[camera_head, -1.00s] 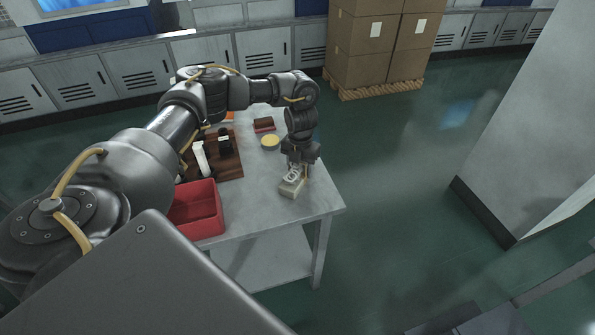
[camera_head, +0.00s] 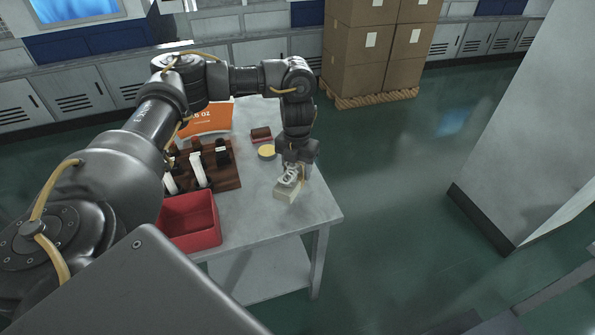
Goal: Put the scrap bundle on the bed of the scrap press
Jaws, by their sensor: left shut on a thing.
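The scrap bundle (camera_head: 286,191) is a small pale block with light loops on top. It is near the right side of the grey table (camera_head: 250,205). My left gripper (camera_head: 293,175) points down over it and is shut on its top. I cannot tell whether the bundle touches the table or hangs just above it. My right gripper is not in view. I cannot make out the scrap press for certain in this view.
On the table are a red open bin (camera_head: 190,221), a brown rack (camera_head: 222,178) with tools, a yellow round tin (camera_head: 266,152), a brown-red block (camera_head: 261,135) and an orange sign (camera_head: 208,119). Stacked cartons (camera_head: 370,55) stand behind. A tall grey block (camera_head: 525,130) stands right, with clear floor between.

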